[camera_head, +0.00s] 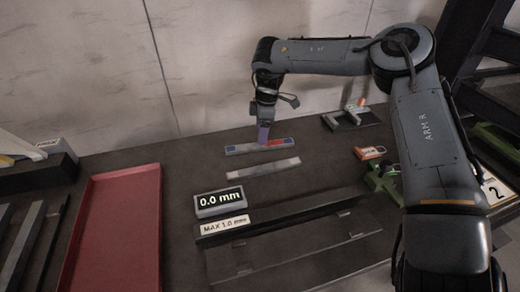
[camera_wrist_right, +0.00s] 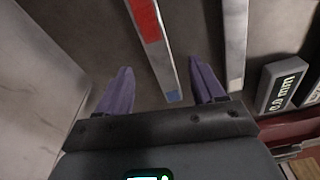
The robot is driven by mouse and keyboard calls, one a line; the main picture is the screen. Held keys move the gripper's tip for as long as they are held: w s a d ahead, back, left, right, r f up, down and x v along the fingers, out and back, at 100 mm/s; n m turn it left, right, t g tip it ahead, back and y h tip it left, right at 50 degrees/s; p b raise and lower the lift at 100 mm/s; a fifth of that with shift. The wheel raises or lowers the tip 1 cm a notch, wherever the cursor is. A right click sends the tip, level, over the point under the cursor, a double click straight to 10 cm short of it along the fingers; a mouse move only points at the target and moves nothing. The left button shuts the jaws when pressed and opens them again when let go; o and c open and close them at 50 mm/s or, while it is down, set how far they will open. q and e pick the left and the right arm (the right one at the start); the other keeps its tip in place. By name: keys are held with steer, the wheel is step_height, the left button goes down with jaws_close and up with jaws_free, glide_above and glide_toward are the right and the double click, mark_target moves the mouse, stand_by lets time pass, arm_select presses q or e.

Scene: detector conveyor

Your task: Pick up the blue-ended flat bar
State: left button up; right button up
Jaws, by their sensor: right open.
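The blue-ended flat bar (camera_head: 243,148) lies on the dark table near the wall, grey with a blue end and a red section. My right gripper (camera_head: 264,135) points down over its middle and hides part of it. In the right wrist view, my right gripper (camera_wrist_right: 160,68) is open, with a purple finger on each side of the bar (camera_wrist_right: 161,62). The bar's blue end shows close to the palm, and nothing is clamped. I cannot tell the exact height of the fingertips. My left gripper is not in view.
A red tray (camera_head: 115,230) is at left. Green and orange parts (camera_head: 384,180) are at right.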

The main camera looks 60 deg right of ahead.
mark_target(260, 147)
step_height(260, 147, down, 4)
steer(key=shift+d+f+b, duration=0.1)
steer(key=shift+f+b, duration=0.15)
steer(key=shift+b, duration=0.95)
steer(key=shift+w+f, duration=0.15)
steer(key=shift+f, duration=0.2)
jaws_close()
steer(key=shift+r, duration=0.15)
